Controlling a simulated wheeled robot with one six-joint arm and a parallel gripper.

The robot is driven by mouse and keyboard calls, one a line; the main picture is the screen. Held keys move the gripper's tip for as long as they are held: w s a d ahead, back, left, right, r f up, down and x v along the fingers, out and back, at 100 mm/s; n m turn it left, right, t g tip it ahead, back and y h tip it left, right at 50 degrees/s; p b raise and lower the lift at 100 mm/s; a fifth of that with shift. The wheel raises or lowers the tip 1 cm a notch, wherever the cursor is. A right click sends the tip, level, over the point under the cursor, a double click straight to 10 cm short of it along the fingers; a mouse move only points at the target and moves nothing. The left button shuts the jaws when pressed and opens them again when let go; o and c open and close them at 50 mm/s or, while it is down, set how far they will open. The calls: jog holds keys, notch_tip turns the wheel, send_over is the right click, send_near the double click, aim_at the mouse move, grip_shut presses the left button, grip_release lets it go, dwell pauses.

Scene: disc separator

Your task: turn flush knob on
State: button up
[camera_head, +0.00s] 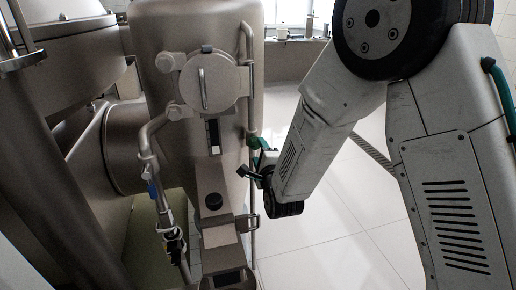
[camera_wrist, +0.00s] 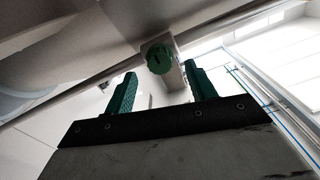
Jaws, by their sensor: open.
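The flush knob, a round green knob (camera_wrist: 160,58) with a dark slot-like mark, sits on a pale bracket by a thin pipe in the wrist view. My gripper (camera_wrist: 160,72) is open, its two green ribbed fingers spread on either side below the knob. The knob appears just beyond the fingertips, between them, with nothing held. In the head view my gripper (camera_head: 249,160) is beside the vertical pipe on the right of the steel machine. A small green part shows there against the pipe; I cannot tell whether it is the knob or a finger.
The vertical pipe (camera_head: 252,222) runs close to my gripper. The tiled floor (camera_head: 345,255) at the right is open.

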jog(key=v, duration=0.4)
jog(key=s+d+f+n+g+h, duration=0.2)
jog(key=s+d+f+n+g, duration=0.1)
jog(key=s+f+n+g, duration=0.6)
jog(key=s+d+r+n+g+h, duration=0.1)
jog(key=s+d+r+n+g, duration=0.2)
jog(key=s+d+r, duration=0.8)
jog(key=s+d+r+n+g+h, duration=0.2)
jog(key=s+d+r+n+g, duration=0.2)
jog(key=s+d+r, duration=0.7)
jog(key=shift+s+d+n, duration=0.55)
jog(key=shift+s+n, duration=0.05)
jog(key=shift+s, duration=1.85)
